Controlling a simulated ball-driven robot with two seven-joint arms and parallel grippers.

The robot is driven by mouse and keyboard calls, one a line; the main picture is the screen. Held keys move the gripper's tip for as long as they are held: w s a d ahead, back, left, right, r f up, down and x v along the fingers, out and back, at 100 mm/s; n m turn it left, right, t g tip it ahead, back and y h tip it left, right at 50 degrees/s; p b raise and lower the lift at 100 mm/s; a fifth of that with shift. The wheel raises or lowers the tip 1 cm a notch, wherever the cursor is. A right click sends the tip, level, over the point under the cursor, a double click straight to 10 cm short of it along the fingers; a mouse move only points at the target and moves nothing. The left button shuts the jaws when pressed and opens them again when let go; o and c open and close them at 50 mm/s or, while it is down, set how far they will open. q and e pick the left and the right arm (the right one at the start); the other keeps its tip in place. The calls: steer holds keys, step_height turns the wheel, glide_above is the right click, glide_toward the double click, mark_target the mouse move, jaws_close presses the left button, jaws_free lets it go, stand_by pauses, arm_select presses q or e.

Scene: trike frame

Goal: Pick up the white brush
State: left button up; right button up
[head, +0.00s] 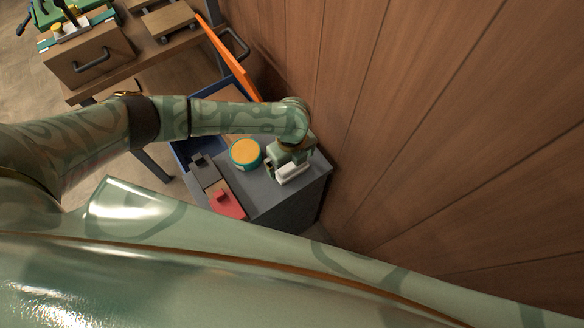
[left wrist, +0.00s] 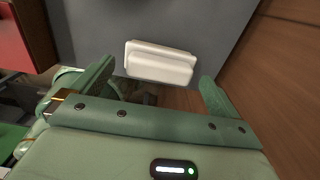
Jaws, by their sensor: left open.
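The white brush (head: 293,173) lies on the grey top of a small cabinet, close to the wooden wall. In the left wrist view the white brush (left wrist: 160,63) is a pale block seen from above, between and just beyond the two green fingers. My left gripper (head: 286,160) is over the brush at the cabinet's right side. In the left wrist view, my left gripper (left wrist: 158,76) is open, with the brush apart from both fingers. The brush's bristles cannot be made out. My right gripper is not in view.
A round tin with an orange lid (head: 245,153) stands left of the brush on the cabinet (head: 268,195). A red block (head: 226,202) and dark grey items lie at its left edge. A blue bin (head: 188,150) is behind. The wooden wall (head: 430,110) closes off the right.

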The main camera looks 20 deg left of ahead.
mark_target(292, 165)
arm_select(q)
step_height(292, 165, down, 4)
steer(key=shift+r+b, duration=0.25)
steer(key=shift+b, duration=0.4)
steer(key=shift+f, duration=0.15)
steer(key=c, duration=0.7)
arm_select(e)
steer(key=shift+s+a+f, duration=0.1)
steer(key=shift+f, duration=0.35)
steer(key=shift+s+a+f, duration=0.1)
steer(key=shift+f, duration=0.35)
